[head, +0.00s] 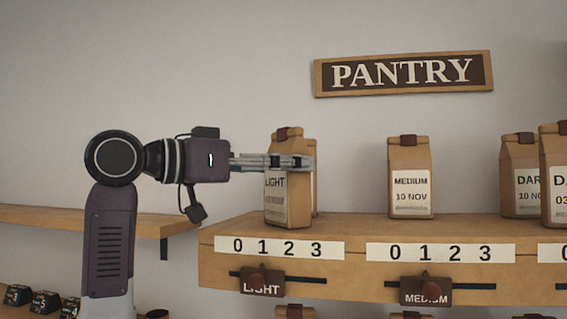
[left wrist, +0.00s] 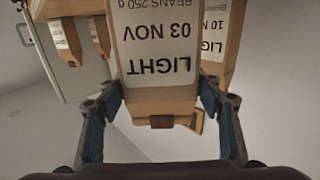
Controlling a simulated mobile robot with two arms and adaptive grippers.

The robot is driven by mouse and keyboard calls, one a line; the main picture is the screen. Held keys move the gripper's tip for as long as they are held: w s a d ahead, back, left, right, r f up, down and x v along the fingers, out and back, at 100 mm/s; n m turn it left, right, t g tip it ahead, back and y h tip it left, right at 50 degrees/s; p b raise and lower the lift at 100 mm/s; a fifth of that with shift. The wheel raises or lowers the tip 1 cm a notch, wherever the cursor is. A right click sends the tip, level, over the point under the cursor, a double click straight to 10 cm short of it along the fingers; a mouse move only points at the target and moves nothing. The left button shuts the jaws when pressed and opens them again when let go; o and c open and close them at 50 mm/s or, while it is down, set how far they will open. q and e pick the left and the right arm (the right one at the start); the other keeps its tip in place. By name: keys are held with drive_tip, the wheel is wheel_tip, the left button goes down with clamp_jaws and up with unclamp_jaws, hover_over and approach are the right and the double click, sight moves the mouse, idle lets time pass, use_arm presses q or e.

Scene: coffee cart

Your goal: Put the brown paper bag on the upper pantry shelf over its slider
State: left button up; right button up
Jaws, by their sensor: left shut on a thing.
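A brown paper bag labelled LIGHT (head: 288,205) is upright at the left end of the upper pantry shelf (head: 215,262), above the LIGHT slider (head: 262,284). Its base is at the shelf top; I cannot tell whether it touches. My left gripper (head: 290,161) reaches in from the left and is shut on the bag's upper part. In the left wrist view the held bag (left wrist: 158,50) reads LIGHT, 03 NOV, between the fingers. A second LIGHT bag (left wrist: 228,45) stands close behind it, mostly hidden in the head view. My right gripper is not in view.
A MEDIUM bag (head: 410,180) stands mid-shelf above the MEDIUM slider (head: 426,291). Two dark-labelled bags (head: 519,175) stand at the right. Bag tops show below the shelf. A lower wooden ledge (head: 60,217) is at left. Shelf space between LIGHT and MEDIUM is clear.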

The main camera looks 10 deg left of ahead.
use_arm(q)
drive_tip(key=shift+s+r, duration=0.1)
drive_tip(key=shift+s, duration=0.05)
drive_tip(key=shift+f, duration=0.2)
drive_tip(key=o, duration=1.4)
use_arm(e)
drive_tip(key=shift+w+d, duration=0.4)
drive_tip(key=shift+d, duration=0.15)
use_arm(q)
drive_tip(key=shift+r, duration=0.25)
drive_tip(key=b+v, duration=0.6)
drive_tip(key=v, duration=0.6)
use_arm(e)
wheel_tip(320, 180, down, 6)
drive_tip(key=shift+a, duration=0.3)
